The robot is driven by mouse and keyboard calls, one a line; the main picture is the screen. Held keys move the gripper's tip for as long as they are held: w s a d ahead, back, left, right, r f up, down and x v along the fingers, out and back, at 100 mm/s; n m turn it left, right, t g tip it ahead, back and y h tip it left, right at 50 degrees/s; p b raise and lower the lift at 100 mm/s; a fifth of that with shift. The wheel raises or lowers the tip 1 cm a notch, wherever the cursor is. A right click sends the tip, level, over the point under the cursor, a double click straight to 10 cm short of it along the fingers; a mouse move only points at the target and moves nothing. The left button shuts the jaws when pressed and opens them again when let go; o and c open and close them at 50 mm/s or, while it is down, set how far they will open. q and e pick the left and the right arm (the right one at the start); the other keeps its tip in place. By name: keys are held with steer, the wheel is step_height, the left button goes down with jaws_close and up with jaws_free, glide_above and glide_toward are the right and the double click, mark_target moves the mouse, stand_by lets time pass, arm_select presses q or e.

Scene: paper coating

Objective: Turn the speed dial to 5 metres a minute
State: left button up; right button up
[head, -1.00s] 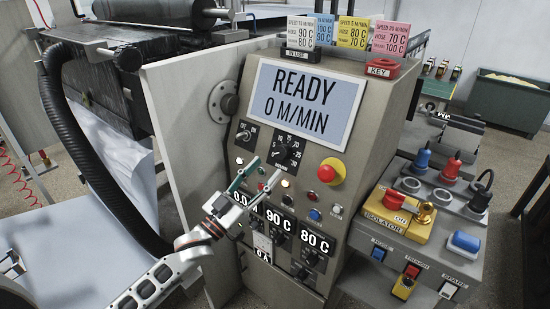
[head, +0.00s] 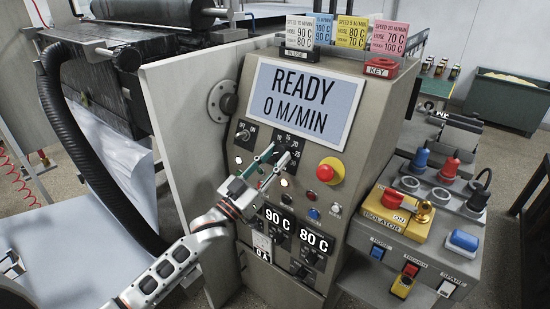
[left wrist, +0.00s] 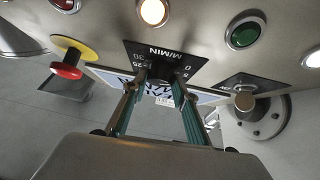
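The speed dial (head: 286,148) is a black knob on a black scale plate on the slanted panel, below the display (head: 304,103), which reads READY 0 M/MIN. My left gripper (head: 277,162) is at the dial, its fingers partly covering the lower left of the plate. In the left wrist view its two green-padded fingers (left wrist: 159,82) are apart, with the dial (left wrist: 160,70) between or just beyond their tips. I cannot tell whether they touch it. The knob's pointer setting is not clear. My right gripper is not in view.
A red emergency button (head: 331,171) on a yellow base sits right of the dial, and an on/off switch (head: 243,131) sits left. Lamps and temperature readouts (head: 313,239) lie below. Recipe cards (head: 353,31) stand on top. A yellow isolator (head: 399,213) is at the right.

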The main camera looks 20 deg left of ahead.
arm_select(q)
steer(key=shift+m+h, duration=0.4)
steer(key=shift+m, duration=0.1)
steer(key=m+g+h, duration=0.1)
steer(key=m, duration=0.1)
steer(key=m+g+h, duration=0.1)
steer(key=m+g, duration=0.1)
steer(key=m+g+h, duration=0.1)
steer(key=m+h, duration=0.1)
steer(key=shift+w+a+r+m, duration=0.15)
steer(key=shift+w+a+m, duration=0.05)
steer(key=shift+a+m, duration=0.2)
steer(key=shift+w+r+m+g+h, duration=0.1)
steer(key=shift+m+g+h, duration=0.25)
steer(key=shift+m+g, duration=0.65)
steer(key=shift+r+m+g+h, duration=0.1)
steer(key=shift+m+g+h, duration=0.25)
steer(key=shift+m+g, duration=0.65)
steer(key=shift+m, duration=0.5)
steer(key=o, duration=1.1)
steer(key=shift+f, duration=0.1)
steer(key=v, duration=1.2)
